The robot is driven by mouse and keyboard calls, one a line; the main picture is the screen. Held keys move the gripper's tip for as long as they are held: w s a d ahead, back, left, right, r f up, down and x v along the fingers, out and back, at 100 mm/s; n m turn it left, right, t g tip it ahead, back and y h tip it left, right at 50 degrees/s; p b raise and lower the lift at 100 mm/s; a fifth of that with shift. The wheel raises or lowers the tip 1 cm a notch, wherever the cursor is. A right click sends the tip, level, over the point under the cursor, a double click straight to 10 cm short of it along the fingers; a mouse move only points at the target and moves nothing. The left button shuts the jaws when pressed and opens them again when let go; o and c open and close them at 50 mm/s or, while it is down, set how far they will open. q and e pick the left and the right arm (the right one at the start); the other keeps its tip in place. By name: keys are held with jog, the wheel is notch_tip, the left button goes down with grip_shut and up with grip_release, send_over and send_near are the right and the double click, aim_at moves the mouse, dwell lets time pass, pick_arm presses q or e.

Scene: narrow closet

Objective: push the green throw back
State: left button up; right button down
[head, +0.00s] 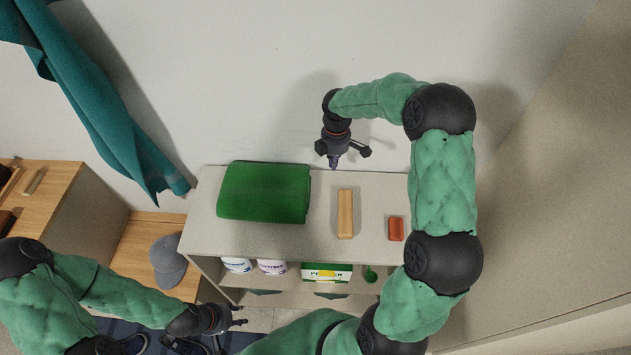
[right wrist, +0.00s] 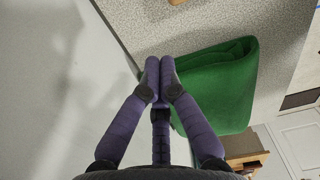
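The green throw (head: 264,192) lies folded on the left part of the top of a low grey shelf unit (head: 378,188). It also shows in the right wrist view (right wrist: 220,80), just beyond the fingertips. My right gripper (head: 334,164) hangs at the shelf's back edge, to the right of the throw and close to the wall. In the right wrist view its purple fingers (right wrist: 158,80) are together at the tips with nothing between them. They overlap the throw's corner in the picture; I cannot tell contact. My left gripper (head: 240,316) is low at front left, away from the throw, its fingers unclear.
A wooden block (head: 345,214) and a small orange-red block (head: 396,229) lie on the top, right of the throw. White tubs (head: 272,267) and a green-white box (head: 326,272) stand below. A grey cap (head: 167,262) lies left; teal cloth (head: 105,110) hangs by the wall.

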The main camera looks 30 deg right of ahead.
notch_tip(320, 180, down, 10)
jog(key=shift+f+b, duration=0.25)
jog(key=shift+b, duration=0.25)
jog(key=a, duration=0.1)
jog(key=w+a, duration=0.1)
jog(key=shift+w+a, duration=0.2)
jog(key=shift+a, duration=0.2)
jog(key=shift+w+a, duration=0.15)
jog(key=shift+a, duration=0.25)
jog(key=shift+w+a, duration=0.3)
jog(key=shift+a, duration=0.55)
